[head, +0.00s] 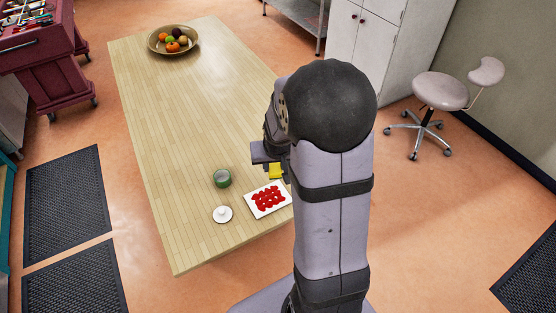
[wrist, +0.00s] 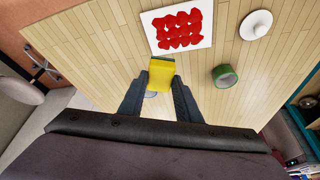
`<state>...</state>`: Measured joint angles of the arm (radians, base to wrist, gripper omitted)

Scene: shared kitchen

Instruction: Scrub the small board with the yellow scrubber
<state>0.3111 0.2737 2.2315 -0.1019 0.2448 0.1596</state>
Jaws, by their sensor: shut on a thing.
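The small board (head: 258,210) is white with several red patches on it and lies flat on the wooden table near its front right edge. In the wrist view the board (wrist: 207,43) is just beyond my fingertips. My gripper (head: 270,165) is shut on the yellow scrubber (head: 276,171). The wrist view shows the yellow scrubber (wrist: 161,72) between the fingertips, with a darker layer along one edge. The scrubber appears held above the table, beside the board and apart from its red patches. My arm hides part of the table's right side.
A green round container (head: 222,178) and a white lid-like disc with a knob (head: 222,214) are left of the board. A fruit bowl (head: 173,40) stands at the table's far end. The middle of the table (head: 180,110) is clear.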

